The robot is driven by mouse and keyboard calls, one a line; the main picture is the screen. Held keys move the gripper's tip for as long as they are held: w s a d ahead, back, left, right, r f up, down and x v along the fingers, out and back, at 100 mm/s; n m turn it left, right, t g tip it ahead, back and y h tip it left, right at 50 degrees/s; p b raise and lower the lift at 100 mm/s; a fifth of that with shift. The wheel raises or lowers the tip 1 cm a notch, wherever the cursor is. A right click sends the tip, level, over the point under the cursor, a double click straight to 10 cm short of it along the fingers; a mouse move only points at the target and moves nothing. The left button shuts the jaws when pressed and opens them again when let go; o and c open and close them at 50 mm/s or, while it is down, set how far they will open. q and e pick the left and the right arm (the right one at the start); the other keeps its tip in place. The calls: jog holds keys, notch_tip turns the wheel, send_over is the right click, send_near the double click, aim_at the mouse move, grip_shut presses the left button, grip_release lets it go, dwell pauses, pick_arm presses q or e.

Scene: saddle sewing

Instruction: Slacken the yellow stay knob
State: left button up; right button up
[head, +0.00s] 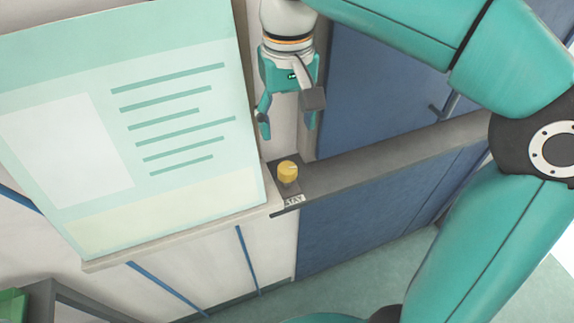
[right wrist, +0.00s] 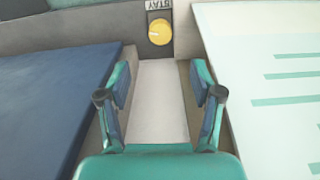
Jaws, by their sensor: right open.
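The yellow stay knob (head: 287,171) stands on a dark mount at the left end of a grey rail, with a STAY label (head: 294,200) just below it. My right gripper (head: 288,128) is above the knob in the head view, fingers pointing down, open and empty, apart from the knob. In the right wrist view the knob (right wrist: 160,32) shows at the top, beyond and between the two open fingers (right wrist: 161,97), with the label (right wrist: 159,4) behind it. A pale line marks the knob's top. My left gripper is not in view.
A large board (head: 175,190) with green printed lines stands close to the left of the knob. The grey rail (head: 400,155) runs right from the knob, with blue panels (head: 365,205) above and below it. Green floor (head: 350,270) shows below.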

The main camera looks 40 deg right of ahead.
aim_at(288, 168)
notch_tip(288, 168, down, 12)
dwell(0.4)
jog(key=c, duration=1.1)
jog(key=shift+n, duration=1.9)
jog(key=shift+c, duration=0.2)
jog(key=o, duration=1.1)
jog(key=shift+o, duration=0.2)
jog(key=shift+r, duration=0.1)
